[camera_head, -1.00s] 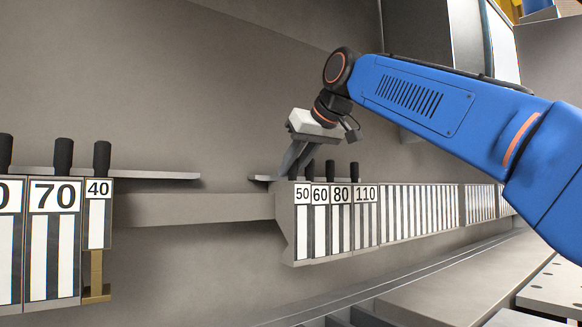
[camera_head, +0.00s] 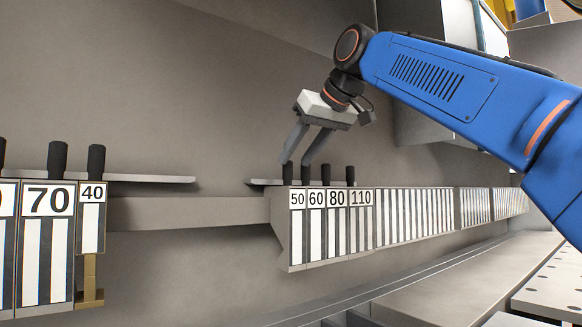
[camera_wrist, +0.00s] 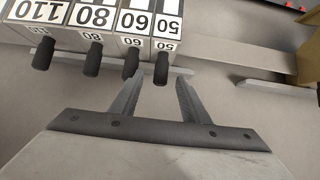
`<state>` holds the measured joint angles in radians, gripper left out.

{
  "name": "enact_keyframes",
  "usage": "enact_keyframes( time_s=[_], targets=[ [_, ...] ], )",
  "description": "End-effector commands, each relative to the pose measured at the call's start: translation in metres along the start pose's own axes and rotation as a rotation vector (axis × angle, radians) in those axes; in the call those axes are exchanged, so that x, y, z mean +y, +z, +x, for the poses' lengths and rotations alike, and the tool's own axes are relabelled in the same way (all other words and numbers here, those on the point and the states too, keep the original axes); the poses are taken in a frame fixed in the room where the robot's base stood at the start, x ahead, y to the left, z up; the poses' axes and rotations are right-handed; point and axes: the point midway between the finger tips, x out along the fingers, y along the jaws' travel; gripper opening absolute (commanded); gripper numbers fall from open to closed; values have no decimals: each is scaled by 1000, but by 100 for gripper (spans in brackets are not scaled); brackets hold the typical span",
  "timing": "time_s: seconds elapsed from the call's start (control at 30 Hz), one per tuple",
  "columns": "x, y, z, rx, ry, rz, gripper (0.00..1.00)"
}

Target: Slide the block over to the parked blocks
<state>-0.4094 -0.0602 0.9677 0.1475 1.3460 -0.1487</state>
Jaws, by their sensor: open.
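The block marked 50 (camera_head: 297,225) stands at the left end of the right-hand row, touching the block marked 60 (camera_head: 315,225). Its black handle (camera_head: 288,172) sticks up; in the wrist view the same handle (camera_wrist: 161,68) lies just beyond and between my fingertips. My gripper (camera_head: 297,160) is open and empty, its fingers pointing down over the handles of 50 and 60. The wrist view shows the gripper (camera_wrist: 158,82) with spread fingers, one close to the 60 handle (camera_wrist: 132,62). At left, the block marked 70 (camera_head: 47,245) and the narrower block marked 40 (camera_head: 91,220) form another group.
Blocks 80 (camera_head: 336,225) and 110 (camera_head: 360,225), with handles, continue the right row, followed by several striped blocks (camera_head: 415,217). A bare beam (camera_head: 190,211) spans the gap between the groups. A thin ledge (camera_head: 150,178) runs behind the left handles.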

Motion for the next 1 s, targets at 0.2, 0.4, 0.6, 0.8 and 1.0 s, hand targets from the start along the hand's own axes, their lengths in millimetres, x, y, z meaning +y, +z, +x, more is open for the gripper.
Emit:
enact_keyframes(
  time_s=[0.2,0.4,0.6,0.8,1.0],
  targets=[
    [0,0,-45,3,1,0,42],
    [0,-1,-83,3,1,0,42],
    [0,0,-109,2,1,0,42],
    [0,0,-120,0,0,0,42],
    [0,0,-120,1,0,0,42]
  ],
)
